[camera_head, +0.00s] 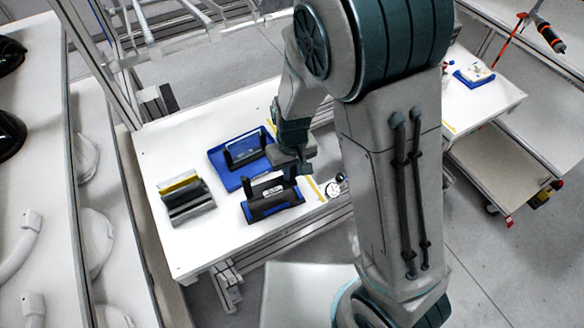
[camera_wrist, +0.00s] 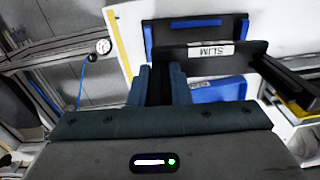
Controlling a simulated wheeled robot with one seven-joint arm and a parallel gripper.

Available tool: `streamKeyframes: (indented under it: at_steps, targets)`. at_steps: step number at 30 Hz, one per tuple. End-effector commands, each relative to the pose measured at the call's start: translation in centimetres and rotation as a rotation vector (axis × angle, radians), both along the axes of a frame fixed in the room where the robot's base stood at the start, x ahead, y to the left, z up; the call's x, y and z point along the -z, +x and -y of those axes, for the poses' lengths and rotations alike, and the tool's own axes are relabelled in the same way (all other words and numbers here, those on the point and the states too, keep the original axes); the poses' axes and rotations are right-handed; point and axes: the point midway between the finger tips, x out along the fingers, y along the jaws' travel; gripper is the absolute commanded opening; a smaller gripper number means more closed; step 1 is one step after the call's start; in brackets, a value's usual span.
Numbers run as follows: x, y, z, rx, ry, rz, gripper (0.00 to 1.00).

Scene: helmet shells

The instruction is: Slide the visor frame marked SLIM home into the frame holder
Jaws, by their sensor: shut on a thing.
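The visor frame marked SLIM (camera_wrist: 255,48) is a black U-shaped piece with a white label, upside down in the wrist view. My gripper (camera_wrist: 161,72) is shut on one of its legs; the other leg extends at the right. The black and blue frame holder (camera_wrist: 148,38) lies just beyond the frame's labelled bar. In the head view, my gripper (camera_head: 301,166) is at the right end of the holder (camera_head: 275,207), with the frame over or at it. I cannot tell how far the frame is in, or whether the two touch.
A blue tray (camera_head: 222,176) with another black piece stands behind the holder on the white table (camera_head: 160,148). A rack of grey, black and yellow plates (camera_head: 187,200) is at the left. A dial gauge (camera_head: 333,189) sits by the right edge, near a yellow strip. The table's front left is clear.

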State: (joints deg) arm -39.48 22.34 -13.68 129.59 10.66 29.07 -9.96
Motion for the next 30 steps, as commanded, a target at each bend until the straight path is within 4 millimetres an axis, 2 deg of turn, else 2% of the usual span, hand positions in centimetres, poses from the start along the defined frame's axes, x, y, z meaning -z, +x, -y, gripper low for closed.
streamKeyframes:
  at_steps: [15,30]
  targets:
    - [4.9,0.0,0.1,0.003,0.0,-0.001,0.0]
    - [5.3,0.0,0.1,0.003,0.0,0.0,0.0]
